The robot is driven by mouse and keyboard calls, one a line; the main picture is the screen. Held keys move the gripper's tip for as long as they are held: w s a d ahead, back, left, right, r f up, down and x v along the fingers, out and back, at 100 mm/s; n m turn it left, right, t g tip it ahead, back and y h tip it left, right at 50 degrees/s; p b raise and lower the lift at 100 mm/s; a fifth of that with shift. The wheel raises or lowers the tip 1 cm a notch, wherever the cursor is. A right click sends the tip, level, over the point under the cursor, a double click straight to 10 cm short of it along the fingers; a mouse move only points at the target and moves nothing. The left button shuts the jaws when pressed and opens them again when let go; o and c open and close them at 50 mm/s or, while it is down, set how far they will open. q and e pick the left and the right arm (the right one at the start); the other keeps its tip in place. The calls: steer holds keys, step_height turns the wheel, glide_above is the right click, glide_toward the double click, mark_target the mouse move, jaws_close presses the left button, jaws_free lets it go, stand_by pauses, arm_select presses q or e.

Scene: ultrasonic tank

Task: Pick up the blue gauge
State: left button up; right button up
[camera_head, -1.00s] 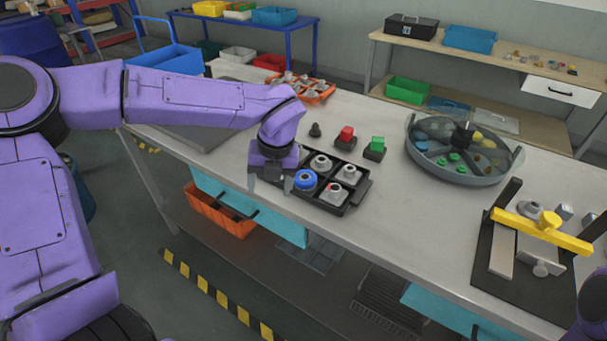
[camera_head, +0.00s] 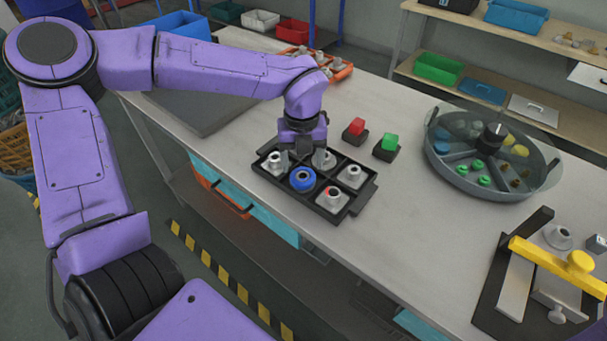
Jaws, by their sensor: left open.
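The blue gauge (camera_head: 302,181) sits upright in a front middle compartment of the black divided tray (camera_head: 369,194) on the workbench. Grey gauges stand in other compartments: one left of it (camera_head: 273,164), one to the right (camera_head: 352,176), and a red-marked one (camera_head: 333,198) front right. My left gripper (camera_head: 303,158) points down over the back of the tray, just behind the blue gauge in the picture, fingers apart. It partly hides another grey gauge (camera_head: 326,161). Nothing shows between the fingers, and the blue gauge appears free of them. My right gripper is not in view.
Red (camera_head: 355,128) and green (camera_head: 389,143) button blocks stand behind the tray. A round divided tank (camera_head: 480,190) is to the right. A fixture with a yellow bar (camera_head: 550,262) stands front right. Bench between tray and fixture is clear.

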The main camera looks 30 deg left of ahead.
mark_target(303, 172)
arm_select(q)
step_height(303, 172, down, 4)
steer(key=shift+w+f+p, duration=0.1)
steer(key=shift+p, duration=0.25)
steer(key=c, duration=0.9)
